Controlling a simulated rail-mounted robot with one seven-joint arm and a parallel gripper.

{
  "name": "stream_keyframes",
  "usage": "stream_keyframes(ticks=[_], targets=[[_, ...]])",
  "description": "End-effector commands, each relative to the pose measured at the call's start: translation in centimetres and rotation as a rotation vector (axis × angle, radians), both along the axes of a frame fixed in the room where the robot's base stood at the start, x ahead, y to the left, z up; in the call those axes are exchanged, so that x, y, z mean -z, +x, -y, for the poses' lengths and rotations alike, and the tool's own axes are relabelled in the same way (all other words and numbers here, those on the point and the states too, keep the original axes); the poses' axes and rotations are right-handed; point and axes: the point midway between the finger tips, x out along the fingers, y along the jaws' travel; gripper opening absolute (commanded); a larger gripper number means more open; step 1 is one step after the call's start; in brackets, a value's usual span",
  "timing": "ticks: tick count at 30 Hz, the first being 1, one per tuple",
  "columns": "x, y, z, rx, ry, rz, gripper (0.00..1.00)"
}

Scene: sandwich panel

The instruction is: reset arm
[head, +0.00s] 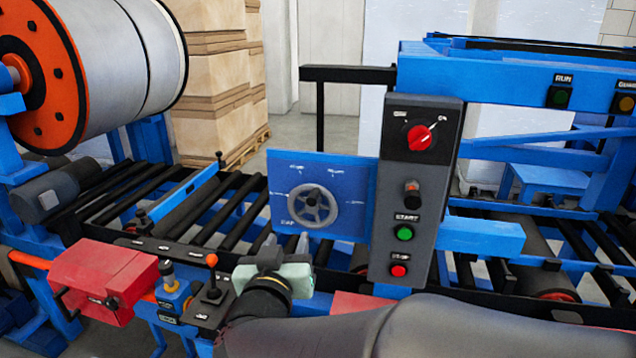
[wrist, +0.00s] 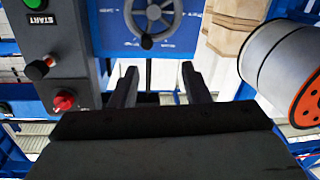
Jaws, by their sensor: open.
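My arm reaches in from the bottom right of the head view, and my gripper (head: 272,268) is above the front rail, below and left of the blue handwheel panel (head: 345,168). In the wrist view both fingers of my gripper (wrist: 158,72) stand wide apart with nothing between them, so it is open and empty. They point toward the handwheel (wrist: 150,14), with space between. The grey control box (head: 385,225) carries a red rotary switch (head: 420,138), a black knob, a green START button (head: 404,232) and a red button (head: 398,270).
A red box (head: 100,280) and a small lever with an orange knob (head: 212,262) stand left of my gripper. A large metal coil (head: 120,60) is at upper left. Black rollers run behind the panel. Stacked cartons (head: 215,70) stand at the back.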

Motion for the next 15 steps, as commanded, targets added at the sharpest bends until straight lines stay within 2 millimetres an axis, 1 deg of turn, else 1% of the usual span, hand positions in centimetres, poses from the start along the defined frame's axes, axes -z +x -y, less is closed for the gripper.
stream_keyframes(ticks=[1, 4, 6, 8, 11, 12, 14, 15], targets=[[0.2, 0.9, 0.5, -0.046, 0.027, -0.028, 0.42], [1.7, 1.9, 1.2, -0.18, 0.081, -0.137, 0.42], [3.4, 1.9, 2.2, -0.259, 0.109, -0.247, 0.42], [5.1, 1.4, 3.4, -0.307, 0.125, -0.361, 0.42], [8.4, -0.7, 6.5, -0.338, 0.141, -0.579, 0.42], [9.7, -1.9, 8.0, -0.331, 0.144, -0.674, 0.42], [11.7, -4.1, 10.7, -0.301, 0.148, -0.822, 0.42], [12.8, -5.9, 12.6, -0.268, 0.151, -0.921, 0.42]])
